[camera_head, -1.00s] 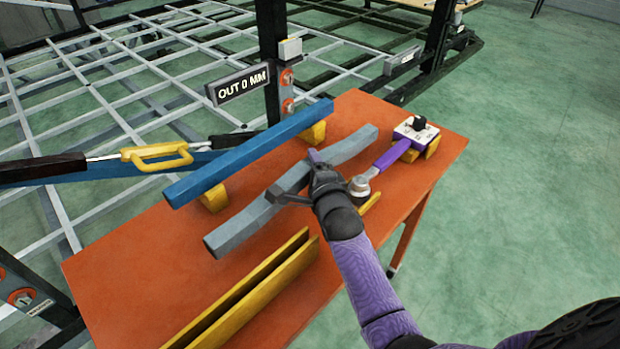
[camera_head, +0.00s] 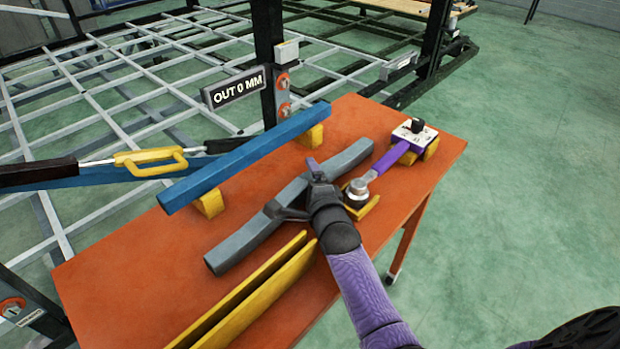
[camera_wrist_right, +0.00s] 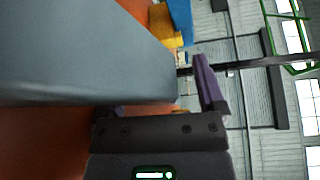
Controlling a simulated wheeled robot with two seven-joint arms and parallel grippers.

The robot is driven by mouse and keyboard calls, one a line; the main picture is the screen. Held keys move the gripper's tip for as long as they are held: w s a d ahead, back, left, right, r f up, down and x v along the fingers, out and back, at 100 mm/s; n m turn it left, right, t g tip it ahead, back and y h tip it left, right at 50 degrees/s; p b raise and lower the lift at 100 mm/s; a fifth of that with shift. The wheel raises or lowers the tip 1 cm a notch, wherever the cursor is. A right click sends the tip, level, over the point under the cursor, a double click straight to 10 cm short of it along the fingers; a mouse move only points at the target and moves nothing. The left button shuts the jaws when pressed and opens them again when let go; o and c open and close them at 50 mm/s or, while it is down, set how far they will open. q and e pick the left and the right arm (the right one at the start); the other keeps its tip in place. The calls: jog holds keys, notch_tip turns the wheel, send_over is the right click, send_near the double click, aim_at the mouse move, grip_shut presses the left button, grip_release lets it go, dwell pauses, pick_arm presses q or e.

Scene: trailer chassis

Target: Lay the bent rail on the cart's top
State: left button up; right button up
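The grey bent rail (camera_head: 240,247) lies at a slant along the orange cart's top (camera_head: 125,265), between a blue beam and yellow slats. It looks low over or on the surface; any small gap under it is hidden. My right gripper (camera_head: 293,188) is at the rail's middle, one finger on the near side and one reaching to the far side. The rail has moved with it, so it appears shut on the rail. My left gripper is not in view.
A blue beam (camera_head: 245,155) rests on yellow blocks (camera_head: 209,203) behind the rail. Yellow slats (camera_head: 255,295) stand close in front. A purple-handled tool (camera_head: 392,158) lies right of my gripper. The cart's front left is bare. A trailer frame stands behind.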

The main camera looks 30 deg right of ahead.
jog(key=shift+r, duration=0.2)
jog(key=p+v, duration=0.1)
jog(key=v, duration=0.1)
jog(key=r+p+v, duration=0.1)
jog(key=p+v, duration=0.3)
jog(key=v, duration=0.5)
jog(key=shift+s+f, duration=0.15)
jog(key=shift+s, duration=0.25)
jog(key=shift+s+f, duration=0.1)
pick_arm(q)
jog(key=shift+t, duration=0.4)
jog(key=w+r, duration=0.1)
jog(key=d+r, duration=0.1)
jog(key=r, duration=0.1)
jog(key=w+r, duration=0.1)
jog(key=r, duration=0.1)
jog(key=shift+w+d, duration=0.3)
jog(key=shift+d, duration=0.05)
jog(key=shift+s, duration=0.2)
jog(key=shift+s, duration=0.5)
